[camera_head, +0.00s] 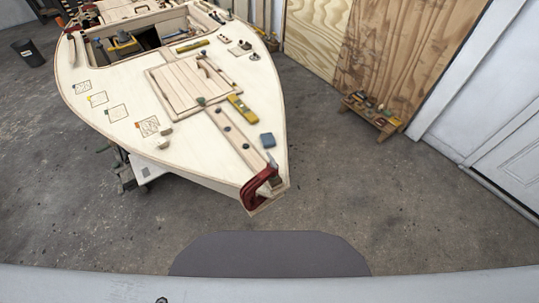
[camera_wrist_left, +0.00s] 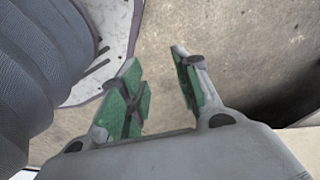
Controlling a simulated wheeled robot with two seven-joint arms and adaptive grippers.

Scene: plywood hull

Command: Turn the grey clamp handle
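A red clamp (camera_head: 258,184) grips the pointed bow tip of the plywood hull (camera_head: 215,150) in the head view. A small grey part, which looks like the clamp handle (camera_head: 272,160), stands up at the clamp's top. It is too small to tell its exact angle. My left gripper (camera_wrist_left: 157,62) shows only in the left wrist view. Its two green-padded fingers are apart with nothing between them, over bare concrete floor. The clamp is not in the wrist view. Neither gripper shows in the head view, and my right gripper is not seen.
A low wooden stool (camera_head: 371,116) with tools stands by the plywood sheets at right. Concrete floor (camera_head: 400,215) is clear right of the bow.

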